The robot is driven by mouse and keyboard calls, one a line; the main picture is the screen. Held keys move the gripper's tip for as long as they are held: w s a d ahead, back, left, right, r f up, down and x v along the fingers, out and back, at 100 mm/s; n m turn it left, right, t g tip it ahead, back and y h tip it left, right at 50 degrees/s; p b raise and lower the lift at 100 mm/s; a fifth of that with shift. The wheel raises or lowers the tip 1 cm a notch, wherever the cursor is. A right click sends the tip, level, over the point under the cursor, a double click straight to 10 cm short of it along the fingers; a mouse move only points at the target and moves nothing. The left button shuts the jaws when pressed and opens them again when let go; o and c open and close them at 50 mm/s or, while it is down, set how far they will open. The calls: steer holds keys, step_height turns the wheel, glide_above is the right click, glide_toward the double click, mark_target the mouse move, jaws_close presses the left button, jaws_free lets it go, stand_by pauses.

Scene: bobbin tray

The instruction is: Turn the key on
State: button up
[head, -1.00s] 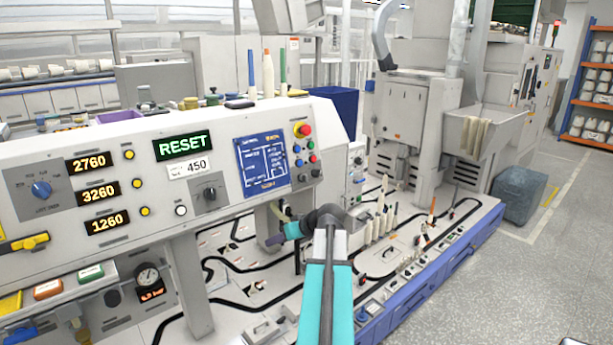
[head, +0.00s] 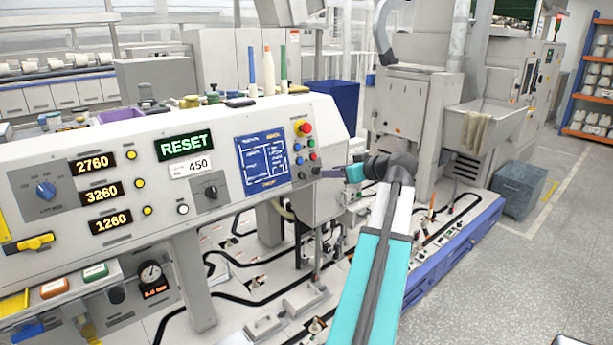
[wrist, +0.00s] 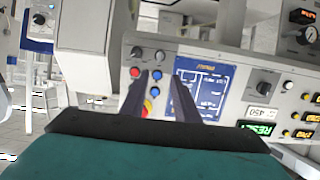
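The control panel (head: 215,200) has a column of small buttons and switches (head: 300,160) right of its blue screen (head: 262,163). In the wrist view, upside down, two dark round switches (wrist: 148,54) sit at the end of this column beyond red and blue buttons (wrist: 156,75). I cannot make out a key on either switch. My gripper (head: 325,173) is at the panel's right end, level with the lowest switches. In the wrist view its two dark fingers (wrist: 164,78) stand apart with nothing seen between them. They point at the panel; contact cannot be told.
A red-topped emergency stop (head: 304,128) tops the button column. A black selector knob (head: 210,192) sits left of the screen (wrist: 190,85). Bobbins (head: 268,70) stand on the panel's top. A low conveyor table (head: 250,285) lies below.

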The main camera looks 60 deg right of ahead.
mark_target(306, 174)
steer(key=p+x, duration=0.4)
steer(key=x, duration=0.8)
steer(key=shift+w+d+f, duration=0.15)
steer(key=shift+w+d, duration=0.05)
steer(key=shift+w, duration=0.05)
steer(key=shift+w+d+f, duration=0.1)
steer(key=shift+w+f, duration=0.25)
steer(key=shift+w, duration=0.15)
jaws_close()
steer(key=shift+a+f, duration=0.1)
steer(key=shift+a, duration=0.3)
steer(key=shift+d, duration=0.3)
